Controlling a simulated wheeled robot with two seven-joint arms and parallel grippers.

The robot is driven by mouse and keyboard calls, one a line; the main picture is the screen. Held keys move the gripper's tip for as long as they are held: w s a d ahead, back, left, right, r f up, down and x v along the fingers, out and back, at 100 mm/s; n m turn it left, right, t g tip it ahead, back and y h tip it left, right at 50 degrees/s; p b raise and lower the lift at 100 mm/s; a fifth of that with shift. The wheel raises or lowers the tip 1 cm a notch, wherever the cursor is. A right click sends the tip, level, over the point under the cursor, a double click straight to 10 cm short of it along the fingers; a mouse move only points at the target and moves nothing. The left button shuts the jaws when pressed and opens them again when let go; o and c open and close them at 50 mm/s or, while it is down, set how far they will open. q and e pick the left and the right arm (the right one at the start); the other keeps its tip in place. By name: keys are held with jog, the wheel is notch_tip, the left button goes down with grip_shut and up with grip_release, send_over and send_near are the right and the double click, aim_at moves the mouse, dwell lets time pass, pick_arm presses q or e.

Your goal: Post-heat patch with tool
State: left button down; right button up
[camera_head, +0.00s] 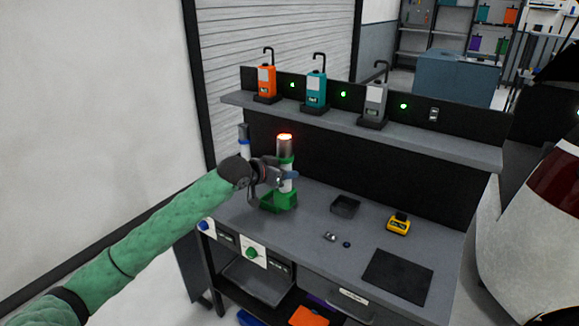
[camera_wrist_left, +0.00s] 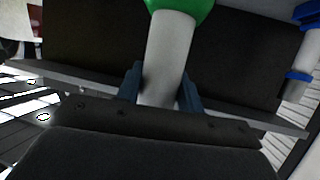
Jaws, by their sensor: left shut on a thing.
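The heat tool (camera_head: 285,162) is a white and green upright cylinder with a glowing orange tip. It is at its green base (camera_head: 279,200) on the workbench; I cannot tell whether it is seated or just above. My left gripper (camera_head: 288,176) is shut on its white body, with one finger on each side. In the left wrist view the white body (camera_wrist_left: 168,55) runs between the dark blue fingers (camera_wrist_left: 160,88), with the green collar above. No patch can be made out for certain. My right gripper is not in view.
A second white and blue tool (camera_head: 244,141) stands behind my left wrist. The bench holds a black tray (camera_head: 345,206), a yellow device (camera_head: 398,224), small metal parts (camera_head: 330,237) and a dark mat (camera_head: 397,276). Orange, teal and grey devices stand on the shelf (camera_head: 420,139). A white-and-red curved body (camera_head: 545,225) is at right.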

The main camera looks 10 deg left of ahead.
pick_arm(q)
jog(key=s+a+p, duration=0.1)
jog(key=s+a, duration=0.2)
jog(key=s, duration=0.4)
jog(key=shift+s+p, duration=0.4)
dwell(0.3)
